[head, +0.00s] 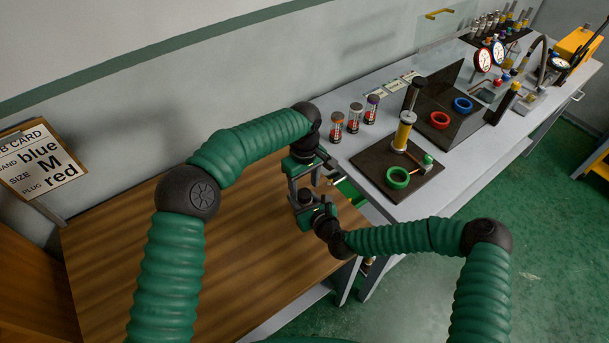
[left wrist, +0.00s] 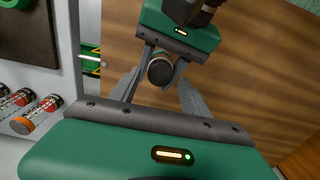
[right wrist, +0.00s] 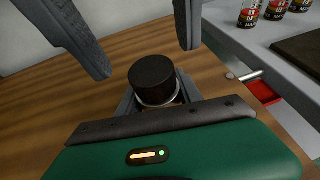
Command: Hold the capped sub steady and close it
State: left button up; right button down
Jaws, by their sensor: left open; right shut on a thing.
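The capped sub (right wrist: 152,82) is a short upright piece with a black cap and a pale metal ring below it. It also shows in the left wrist view (left wrist: 160,70). My right gripper (head: 309,206) is shut on its lower part, which is mostly hidden by the jaws. It holds the sub above the brown wooden table (head: 180,265). My left gripper (head: 303,182) is open above the sub. Its fingers are spread on either side of the cap, apart from it. The threads are hidden.
The grey bench (head: 340,125) at right carries several small cans (head: 354,117) and a dark mat (head: 425,185) with a yellow cylinder (head: 402,132) and a green ring (head: 397,178). A job card (head: 40,160) at left reads blue, M, red. The wooden table is clear.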

aim_at(304, 205)
pick_arm(q)
jog(key=shift+f, duration=1.4)
grip_shut()
jog(key=m, duration=0.4)
jog(key=shift+m, duration=0.4)
jog(key=m, duration=0.5)
jog(key=shift+w, duration=0.1)
